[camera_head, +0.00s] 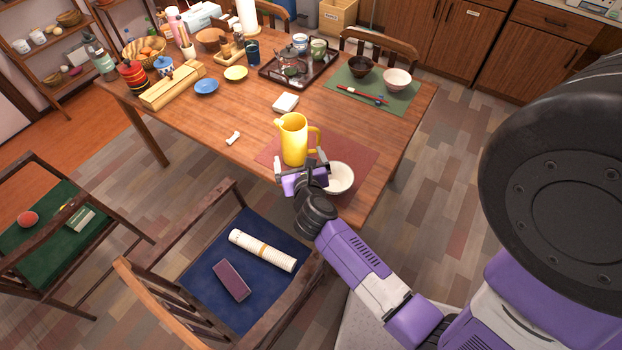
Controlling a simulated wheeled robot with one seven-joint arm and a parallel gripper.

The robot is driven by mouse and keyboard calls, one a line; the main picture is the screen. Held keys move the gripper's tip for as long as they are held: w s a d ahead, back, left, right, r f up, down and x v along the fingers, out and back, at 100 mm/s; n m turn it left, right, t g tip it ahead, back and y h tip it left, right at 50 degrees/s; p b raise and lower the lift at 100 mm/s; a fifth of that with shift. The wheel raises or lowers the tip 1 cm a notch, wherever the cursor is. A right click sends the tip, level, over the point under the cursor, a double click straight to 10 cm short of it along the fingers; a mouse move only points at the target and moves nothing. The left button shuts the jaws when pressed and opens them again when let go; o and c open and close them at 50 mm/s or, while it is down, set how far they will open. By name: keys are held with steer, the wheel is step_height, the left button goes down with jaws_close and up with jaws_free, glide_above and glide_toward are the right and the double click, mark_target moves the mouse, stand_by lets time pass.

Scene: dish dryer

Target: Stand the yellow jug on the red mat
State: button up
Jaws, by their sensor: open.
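The yellow jug (292,141) stands upright, its base over the red mat (355,155) near the table's front corner. Its handle points right and its spout left. My gripper (302,168) is open, just in front of the jug's lower part, with its fingers pointing toward it. I cannot tell whether a finger touches the jug. The gripper hides part of the mat and the jug's lower right edge.
A white bowl (339,178) sits on the mat close to the right of my gripper. A chair with a blue cushion (205,290) stands in front of the table.

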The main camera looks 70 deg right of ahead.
steer(key=s+a+r+m+t+y, duration=0.2)
steer(key=s+a+r+m+y, duration=0.2)
steer(key=a+m, duration=0.4)
steer(key=s+a+r+m+t+y, duration=0.3)
steer(key=s+a+r+m, duration=0.4)
steer(key=a, duration=0.6)
steer(key=s+a+r+m+t+y, duration=0.3)
steer(key=s+a+r+m+y, duration=0.2)
steer(key=a+m, duration=0.5)
steer(key=shift+s+a+r, duration=0.3)
steer(key=shift+a+r, duration=0.15)
steer(key=shift+f, duration=0.25)
